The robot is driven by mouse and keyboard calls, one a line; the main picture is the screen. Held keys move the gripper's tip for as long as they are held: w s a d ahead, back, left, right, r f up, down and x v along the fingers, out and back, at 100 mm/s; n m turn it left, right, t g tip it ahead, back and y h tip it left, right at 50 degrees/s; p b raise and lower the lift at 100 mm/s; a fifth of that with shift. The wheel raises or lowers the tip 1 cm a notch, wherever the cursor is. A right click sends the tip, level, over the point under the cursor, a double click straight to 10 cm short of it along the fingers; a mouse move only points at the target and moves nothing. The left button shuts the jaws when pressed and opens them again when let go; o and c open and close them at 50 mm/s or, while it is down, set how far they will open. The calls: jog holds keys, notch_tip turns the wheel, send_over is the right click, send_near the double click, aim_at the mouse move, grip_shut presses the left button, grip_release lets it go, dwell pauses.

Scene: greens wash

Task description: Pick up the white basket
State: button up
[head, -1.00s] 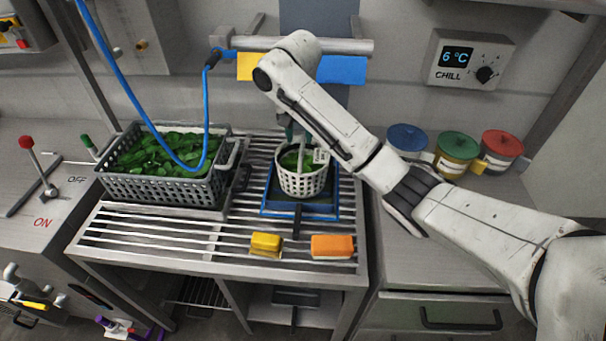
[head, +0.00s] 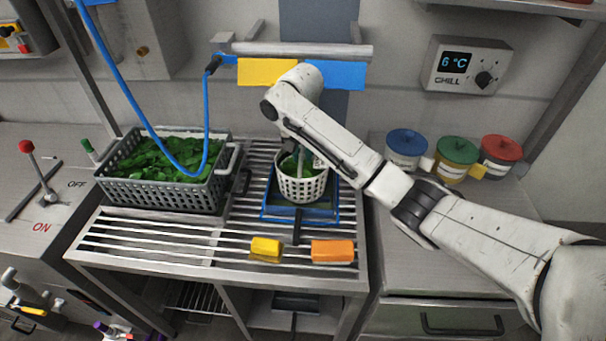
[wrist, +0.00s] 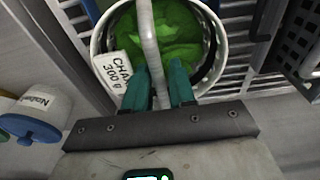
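The white basket (head: 302,188) is a small round slotted basket of greens with a white handle, upright on a blue-edged tray (head: 262,216). In the wrist view the basket (wrist: 99,45) lies below my gripper (wrist: 158,75), with a white label (wrist: 118,70) partly reading "CHA… 300 g". The handle (wrist: 148,28) runs between my gripper's two teal fingers. The fingers are close to the handle on both sides, but whether they press on it cannot be told. In the head view my wrist hides most of the fingers.
A grey crate of greens (head: 165,196) stands left of the basket on the slatted rack. A yellow block (head: 265,248) and an orange block (head: 332,250) lie in front. Lidded tubs (head: 455,155) stand right. A blue hose (head: 128,95) hangs over the crate.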

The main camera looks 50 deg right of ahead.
grip_shut()
dwell(1.1)
